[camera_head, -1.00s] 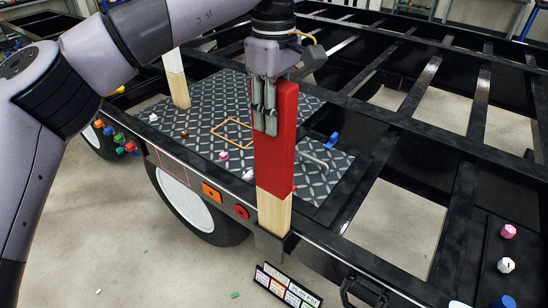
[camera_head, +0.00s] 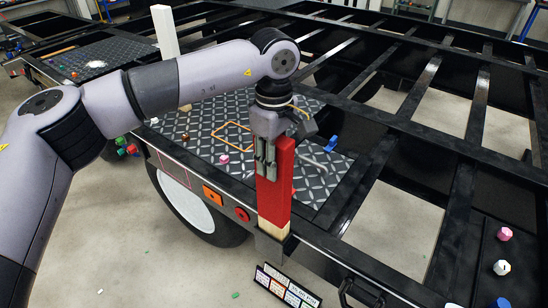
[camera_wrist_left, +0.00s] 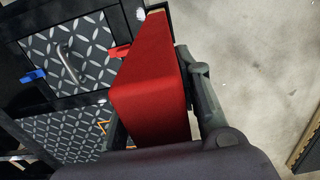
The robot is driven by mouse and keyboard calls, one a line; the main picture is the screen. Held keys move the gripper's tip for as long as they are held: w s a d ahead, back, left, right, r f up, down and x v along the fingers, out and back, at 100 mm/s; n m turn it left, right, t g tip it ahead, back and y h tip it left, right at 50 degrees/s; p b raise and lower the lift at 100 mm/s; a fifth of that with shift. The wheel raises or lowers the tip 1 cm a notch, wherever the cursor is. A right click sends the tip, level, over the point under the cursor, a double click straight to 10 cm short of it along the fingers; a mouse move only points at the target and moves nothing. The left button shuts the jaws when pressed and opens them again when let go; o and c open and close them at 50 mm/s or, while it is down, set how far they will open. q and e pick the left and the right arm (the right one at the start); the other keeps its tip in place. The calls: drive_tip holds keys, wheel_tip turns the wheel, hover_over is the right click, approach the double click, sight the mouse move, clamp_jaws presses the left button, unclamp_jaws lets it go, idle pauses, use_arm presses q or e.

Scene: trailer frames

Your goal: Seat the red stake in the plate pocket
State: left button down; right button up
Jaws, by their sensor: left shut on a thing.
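The red stake (camera_head: 275,195) stands upright at the trailer's near edge. It is red above with a short bare wood part at the bottom. Its lower end is inside the dark pocket (camera_head: 268,249) on the side rail, so that end is hidden. My left gripper (camera_head: 266,170) is shut on the stake near its top, with fingers pointing down. In the left wrist view the stake's red top and side (camera_wrist_left: 150,85) fill the middle, beside a dark finger. My right gripper is not in view.
A white stake (camera_head: 165,32) stands farther back on the left. The diamond plate deck (camera_head: 190,122) carries an orange outline, a pink piece (camera_head: 223,159), a grey handle and a blue piece (camera_head: 331,143). Open bays between black crossbars lie right. A label board (camera_head: 285,288) is below.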

use_arm(q)
drive_tip(key=c, duration=1.2)
unclamp_jaws()
wheel_tip(320, 180, up, 11)
drive_tip(key=shift+f+b, duration=0.1)
drive_tip(key=shift+b, duration=0.85)
drive_tip(key=shift+r, duration=0.65)
drive_tip(key=shift+f, duration=0.1)
